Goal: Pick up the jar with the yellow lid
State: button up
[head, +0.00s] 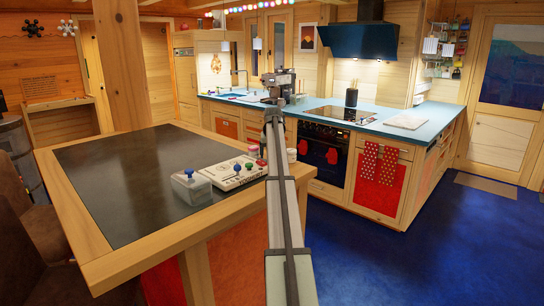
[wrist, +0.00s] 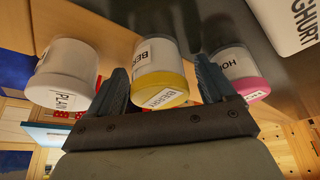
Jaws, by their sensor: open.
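The jar with the yellow lid (wrist: 160,72) is in the middle of the wrist view, with a white label. Its yellow lid is toward the camera. My gripper (wrist: 161,62) is open, with one dark finger on each side of this jar. Whether either finger touches it I cannot tell. In the head view my arm reaches over the right edge of the wooden table, and the yellow-lidded jar cannot be made out behind it.
A white-lidded jar (wrist: 66,72) stands close left of my fingers, and a pink-lidded jar (wrist: 234,74) close right. A white yoghurt container (wrist: 288,22) is at the upper right.

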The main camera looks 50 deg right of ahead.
jog(key=shift+c, duration=0.3)
jog(key=c, duration=1.1)
jog(key=shift+r, duration=0.1)
